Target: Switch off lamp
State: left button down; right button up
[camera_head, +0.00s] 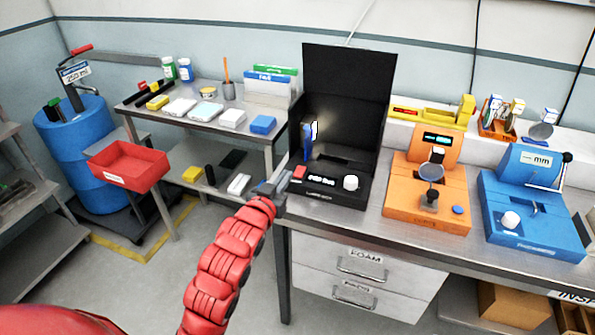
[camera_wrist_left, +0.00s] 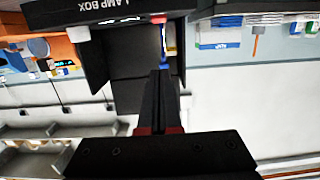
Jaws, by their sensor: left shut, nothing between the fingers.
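The black lamp box (camera_head: 345,75) stands open on the right-hand bench, with its tall back panel upright; its front label also shows in the left wrist view (camera_wrist_left: 118,5). Inside, a bright white lamp piece (camera_head: 314,130) stands beside a blue upright part (camera_head: 307,145), with a pale glow nearby. A red button (camera_head: 299,172) sits at the box's left front, and a white knob (camera_head: 350,183) at its right. My left gripper (camera_head: 282,178) is shut and empty, just left of the red button; I cannot tell whether they touch. My right gripper is out of view.
An orange device (camera_head: 400,210) and a blue device (camera_head: 505,225) stand right of the box. A metal table (camera_head: 200,112) with small packs is behind left. A red bin (camera_head: 125,165) and blue barrel (camera_head: 85,120) stand further left.

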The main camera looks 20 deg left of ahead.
pick_arm(q)
jog(key=p, duration=0.2)
send_over(299, 174)
jog(key=s, duration=0.1)
jog(key=shift+f, duration=0.5)
jog(key=f, duration=0.3)
jog(key=shift+w+f+p, duration=0.2)
jog(key=shift+w+p, duration=0.05)
jog(key=shift+p, duration=0.1)
jog(key=shift+f, duration=0.4)
jog(key=shift+w+g, duration=0.15)
jog(key=shift+g, duration=0.15)
jog(key=shift+f+g, duration=0.25)
jog(key=shift+g, duration=0.05)
jog(key=shift+r, duration=0.1)
